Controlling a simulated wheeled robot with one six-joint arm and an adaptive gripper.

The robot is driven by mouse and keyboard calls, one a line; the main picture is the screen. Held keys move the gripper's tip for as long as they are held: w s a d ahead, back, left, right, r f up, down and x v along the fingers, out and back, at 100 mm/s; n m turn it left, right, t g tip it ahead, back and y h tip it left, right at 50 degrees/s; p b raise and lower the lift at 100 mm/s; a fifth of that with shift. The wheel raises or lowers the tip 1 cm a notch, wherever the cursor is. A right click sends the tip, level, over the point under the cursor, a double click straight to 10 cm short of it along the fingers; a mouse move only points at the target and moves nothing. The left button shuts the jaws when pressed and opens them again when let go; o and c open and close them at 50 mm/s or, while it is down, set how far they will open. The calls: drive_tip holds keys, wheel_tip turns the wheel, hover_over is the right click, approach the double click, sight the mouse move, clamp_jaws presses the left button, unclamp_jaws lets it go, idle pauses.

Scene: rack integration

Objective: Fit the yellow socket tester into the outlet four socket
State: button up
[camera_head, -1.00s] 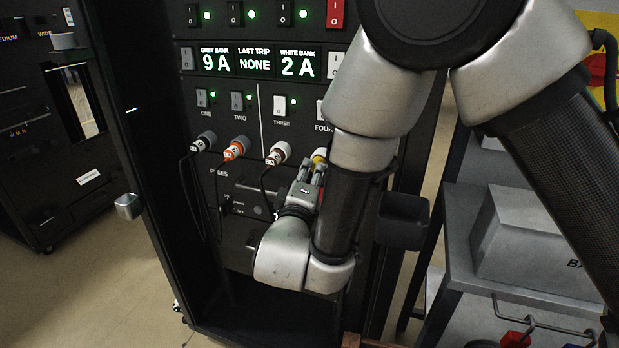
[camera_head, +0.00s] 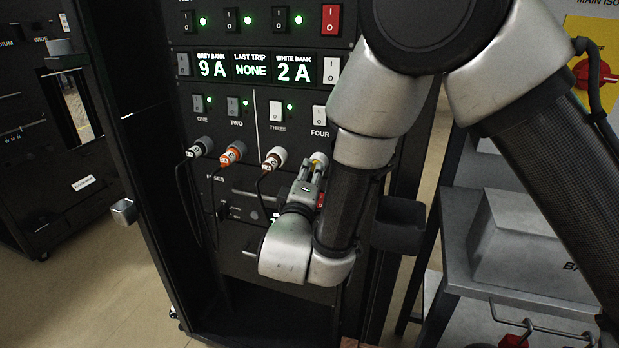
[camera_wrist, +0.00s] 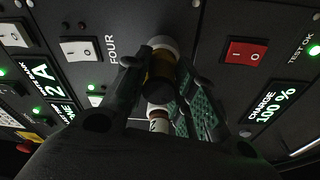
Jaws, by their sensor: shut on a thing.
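Corded plugs sit in outlets one (camera_head: 200,147), two (camera_head: 233,152) and three (camera_head: 275,158), the last close to my gripper. A red rocker switch (camera_wrist: 245,52) and a charge display (camera_wrist: 274,105) are beside it. A grey shelf (camera_head: 530,235) stands right of the rack.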

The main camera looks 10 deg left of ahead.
drive_tip(key=shift+w, duration=0.3)
drive_tip(key=o, duration=1.1)
drive_tip(key=s, duration=0.8)
drive_tip(key=s+d, duration=0.1)
drive_tip(key=s, duration=0.3)
drive_tip(key=shift+f, duration=0.25)
